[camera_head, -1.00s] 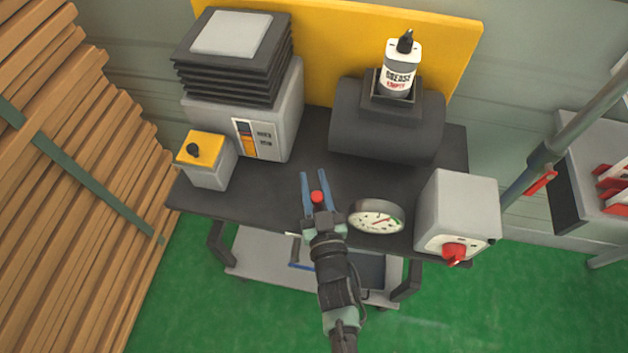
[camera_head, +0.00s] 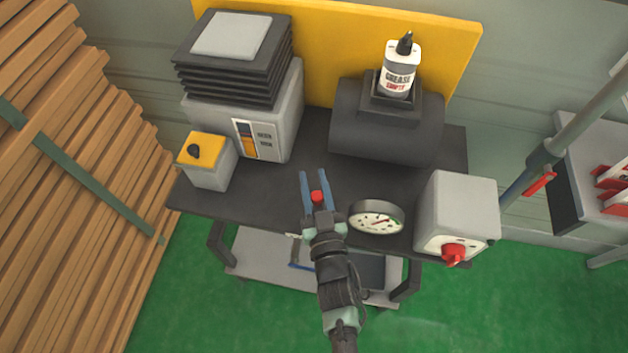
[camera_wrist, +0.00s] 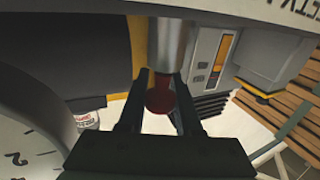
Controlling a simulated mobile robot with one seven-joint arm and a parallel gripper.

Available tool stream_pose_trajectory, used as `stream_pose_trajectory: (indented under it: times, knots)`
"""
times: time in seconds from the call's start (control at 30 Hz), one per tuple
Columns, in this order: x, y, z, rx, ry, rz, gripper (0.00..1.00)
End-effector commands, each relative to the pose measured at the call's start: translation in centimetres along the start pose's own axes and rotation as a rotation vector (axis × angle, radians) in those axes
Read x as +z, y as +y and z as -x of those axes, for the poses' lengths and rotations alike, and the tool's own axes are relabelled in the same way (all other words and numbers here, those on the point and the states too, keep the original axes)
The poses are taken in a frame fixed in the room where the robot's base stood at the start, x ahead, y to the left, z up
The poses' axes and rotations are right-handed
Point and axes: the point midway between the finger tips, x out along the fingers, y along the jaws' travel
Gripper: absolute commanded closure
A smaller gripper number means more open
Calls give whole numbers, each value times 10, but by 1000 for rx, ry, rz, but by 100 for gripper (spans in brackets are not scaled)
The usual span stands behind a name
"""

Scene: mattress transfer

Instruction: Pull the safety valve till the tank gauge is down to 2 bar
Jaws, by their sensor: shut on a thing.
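The safety valve's red knob (camera_head: 317,197) sits between the blue fingers of my gripper (camera_head: 313,176), which is shut on it, at the front of the dark bench top. In the wrist view the red knob (camera_wrist: 159,96) shows between the dark fingers, in line with a silver stem (camera_wrist: 169,45). The round tank gauge (camera_head: 376,217) stands just right of my gripper, with a pale face and a needle. Its reading is too small to tell in the head view. In the wrist view only part of the gauge face (camera_wrist: 28,150) shows, at the lower left.
A grey box with a red rotary switch (camera_head: 455,252) stands right of the gauge. A dark tank (camera_head: 388,133) with a grease bottle (camera_head: 400,70) on top is behind. A grey machine (camera_head: 270,115) and a small yellow-topped box (camera_head: 208,160) stand left.

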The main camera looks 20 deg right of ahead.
Motion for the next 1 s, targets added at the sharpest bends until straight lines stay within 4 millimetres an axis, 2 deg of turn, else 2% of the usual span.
stream_pose_trajectory:
  times: [0.03, 0.1, 0.33, 0.37, 0.5, 0.53, 0.83, 1.0]
  knots:
    - [-9, 0, 0, 0, 1, 0, 100]
    - [-13, 0, 0, 1, 1, 0, 100]
    - [-11, 1, 0, 1, 2, 0, 100]
    - [-11, 1, 0, 1, 2, 0, 63]
    - [-11, 1, 0, 1, 2, 0, 38]
    - [-11, 0, 0, 1, 2, 0, 36]
    - [-10, 0, 1, 0, 0, 0, 36]
    - [-9, 0, 14, 0, -1, 1, 36]
